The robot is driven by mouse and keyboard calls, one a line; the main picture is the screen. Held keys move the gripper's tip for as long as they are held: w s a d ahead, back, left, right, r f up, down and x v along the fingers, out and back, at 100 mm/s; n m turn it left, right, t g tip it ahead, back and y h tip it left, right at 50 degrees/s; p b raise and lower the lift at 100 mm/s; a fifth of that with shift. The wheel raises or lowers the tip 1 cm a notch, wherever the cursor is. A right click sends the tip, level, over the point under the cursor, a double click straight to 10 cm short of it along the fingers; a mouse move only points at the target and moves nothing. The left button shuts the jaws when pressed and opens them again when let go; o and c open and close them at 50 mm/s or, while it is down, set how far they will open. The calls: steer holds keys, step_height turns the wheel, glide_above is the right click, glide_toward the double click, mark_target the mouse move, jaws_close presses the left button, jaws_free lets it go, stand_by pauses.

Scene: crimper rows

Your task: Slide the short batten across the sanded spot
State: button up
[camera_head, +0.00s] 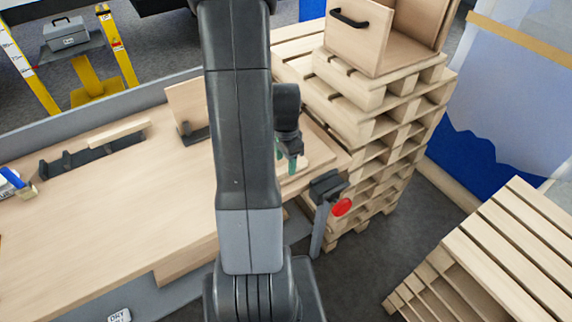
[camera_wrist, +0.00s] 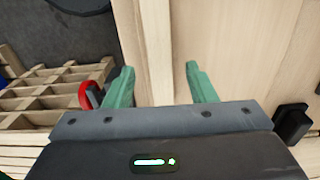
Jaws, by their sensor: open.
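My gripper (camera_head: 292,165) is over the right end of the wooden bench, partly hidden behind my arm. In the wrist view its two green fingers (camera_wrist: 160,86) stand apart with nothing held between them. A pale wooden strip (camera_wrist: 157,40) runs up the picture beyond the gap between the fingers, beside a broader wooden surface (camera_wrist: 230,50). I cannot tell whether this strip is the short batten. A pale wooden batten (camera_head: 118,132) lies along a black rack at the back left of the bench. I cannot make out the sanded spot in either view.
The bench top (camera_head: 110,210) is mostly clear at left. An upright wooden panel (camera_head: 188,105) stands in a dark holder at the back. A clamp with a red knob (camera_head: 341,207) sits at the bench's right edge. Stacked pallets (camera_head: 400,110) rise close behind and right.

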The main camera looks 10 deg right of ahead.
mark_target(285, 168)
steer(key=shift+f, duration=1.5)
steer(key=c, duration=1.1)
steer(key=shift+w+a, duration=0.7)
steer(key=shift+w, duration=1.2)
steer(key=shift+w+a, duration=0.7)
steer(key=shift+w, duration=1.2)
steer(key=shift+w+a, duration=0.7)
steer(key=shift+w, duration=1.2)
steer(key=o, duration=1.1)
